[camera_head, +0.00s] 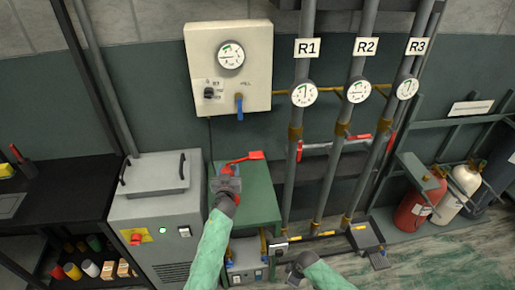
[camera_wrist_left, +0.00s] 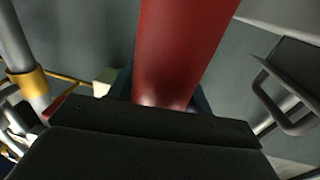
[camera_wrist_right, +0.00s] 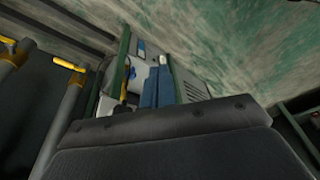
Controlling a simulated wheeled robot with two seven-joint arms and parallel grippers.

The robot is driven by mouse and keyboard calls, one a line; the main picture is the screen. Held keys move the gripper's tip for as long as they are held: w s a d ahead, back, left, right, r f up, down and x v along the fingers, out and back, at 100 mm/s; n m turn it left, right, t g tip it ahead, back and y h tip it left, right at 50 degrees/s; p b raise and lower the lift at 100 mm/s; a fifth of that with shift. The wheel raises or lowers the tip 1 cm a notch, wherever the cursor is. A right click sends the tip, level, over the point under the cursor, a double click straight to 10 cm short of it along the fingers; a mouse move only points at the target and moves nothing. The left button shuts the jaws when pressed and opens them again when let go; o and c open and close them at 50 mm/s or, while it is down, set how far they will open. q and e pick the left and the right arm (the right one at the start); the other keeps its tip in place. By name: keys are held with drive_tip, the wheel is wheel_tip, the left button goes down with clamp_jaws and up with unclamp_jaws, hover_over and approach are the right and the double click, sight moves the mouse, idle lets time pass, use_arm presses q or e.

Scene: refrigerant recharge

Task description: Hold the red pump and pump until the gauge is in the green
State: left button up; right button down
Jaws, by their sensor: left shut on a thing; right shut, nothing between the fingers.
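The red pump stands on the green cabinet (camera_head: 262,200), with its red lever (camera_head: 245,158) pointing to the right. My left gripper (camera_head: 226,180) is shut on the pump and hides most of its body. In the left wrist view a thick red cylinder of the pump (camera_wrist_left: 180,50) runs up between the fingers. A round white gauge (camera_head: 231,56) with a green band sits on the cream wall box above; its needle is too small to read. My right gripper (camera_wrist_right: 158,85) is shut and empty, low in front of the cabinet in the head view (camera_head: 298,268).
Pipes R1, R2 and R3 carry small gauges (camera_head: 304,93) right of the box. A grey machine (camera_head: 158,215) stands left of the cabinet. A red cylinder (camera_head: 418,200) and a white one stand at right. Green floor (camera_head: 450,255) is open at lower right.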

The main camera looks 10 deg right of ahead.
wheel_tip(320, 180, up, 27)
drive_tip(key=w+d+n+g, duration=0.2)
drive_tip(key=n+g, duration=0.3)
drive_tip(key=n, duration=0.8)
drive_tip(key=w+a+r+n+t, duration=0.1)
drive_tip(key=w+a+r+n, duration=0.1)
drive_tip(key=w+a+r, duration=0.65)
drive_tip(key=w+a+r+n+t, duration=0.2)
drive_tip(key=w+a+r, duration=0.1)
drive_tip(key=w+r, duration=1.1)
drive_tip(key=w+r+n+h, duration=0.2)
drive_tip(key=w+r+n, duration=0.4)
drive_tip(key=r+n, duration=0.2)
wheel_tip(320, 180, up, 2)
drive_tip(key=shift+w+d+r+t+h, duration=0.1)
drive_tip(key=shift+w+d+t+h, duration=0.2)
drive_tip(key=shift+d, duration=0.1)
